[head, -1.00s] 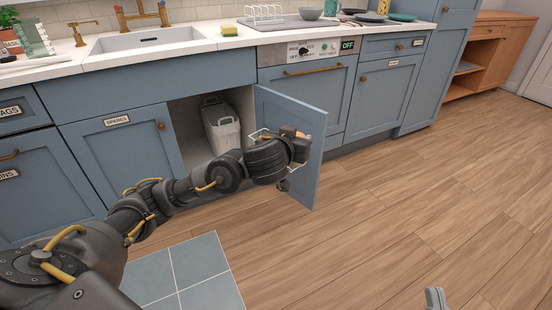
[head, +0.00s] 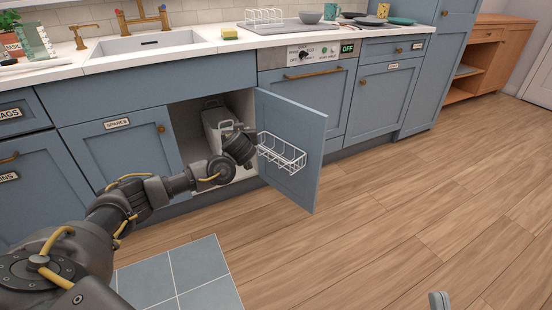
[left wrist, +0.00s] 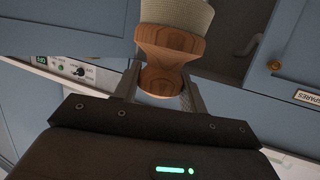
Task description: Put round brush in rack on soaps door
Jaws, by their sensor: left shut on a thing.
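The round brush (left wrist: 170,48) shows close up in the left wrist view, with a turned wooden body and a pale bristle part at the top edge. My left gripper (left wrist: 160,86) is shut on its wooden part. In the head view my left wrist is in front of the open cupboard, left of the rack, and hides the brush. The white wire rack (head: 282,155) hangs on the inner face of the open soaps door (head: 302,122) and looks empty. Only a grey tip of my right gripper (head: 438,300) shows at the bottom edge; its opening cannot be told.
A pale bin (head: 214,118) stands inside the open cupboard. The spares door (head: 125,150) is shut beside it. The counter above holds a sink (head: 150,40) and a sponge (head: 230,33). The wooden floor (head: 400,220) right of the open door is clear.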

